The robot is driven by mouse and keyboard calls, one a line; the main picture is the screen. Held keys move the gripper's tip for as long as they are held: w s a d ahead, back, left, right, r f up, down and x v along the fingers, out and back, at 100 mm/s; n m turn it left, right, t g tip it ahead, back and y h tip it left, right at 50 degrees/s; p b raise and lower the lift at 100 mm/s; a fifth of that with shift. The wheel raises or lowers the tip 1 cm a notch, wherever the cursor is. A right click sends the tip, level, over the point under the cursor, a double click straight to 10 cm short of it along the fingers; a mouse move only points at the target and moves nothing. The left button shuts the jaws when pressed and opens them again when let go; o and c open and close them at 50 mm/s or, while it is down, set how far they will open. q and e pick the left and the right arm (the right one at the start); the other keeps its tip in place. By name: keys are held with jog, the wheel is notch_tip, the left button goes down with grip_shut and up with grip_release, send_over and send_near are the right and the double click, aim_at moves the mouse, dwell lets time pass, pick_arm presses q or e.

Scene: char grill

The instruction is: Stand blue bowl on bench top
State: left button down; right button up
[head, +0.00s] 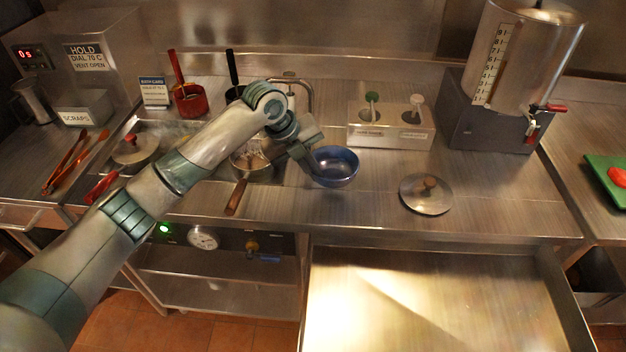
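The blue bowl (336,168) is right of the sink area, over the steel bench top (370,200), with its opening facing up. My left gripper (311,160) reaches in from the left, and its fingers are at the bowl's left rim. It looks shut on that rim, though the fingertips are partly hidden. A dark patch lies under the bowl; I cannot tell whether its base touches the bench. My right gripper is not in view.
A steel lid (426,196) with a wooden knob lies right of the bowl. A two-hole holder (391,127) stands behind it. A pan (250,162) is left of the bowl. An open drawer (440,300) juts out in front. Bench between bowl and lid is clear.

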pick_arm(q)
notch_tip(320, 180, down, 3)
jog(key=shift+r+p, duration=0.2)
jog(key=shift+p, duration=0.6)
jog(key=shift+f, duration=0.55)
jog(key=shift+f, duration=0.2)
jog(key=c, duration=2)
grip_release()
jog(key=shift+r, duration=0.15)
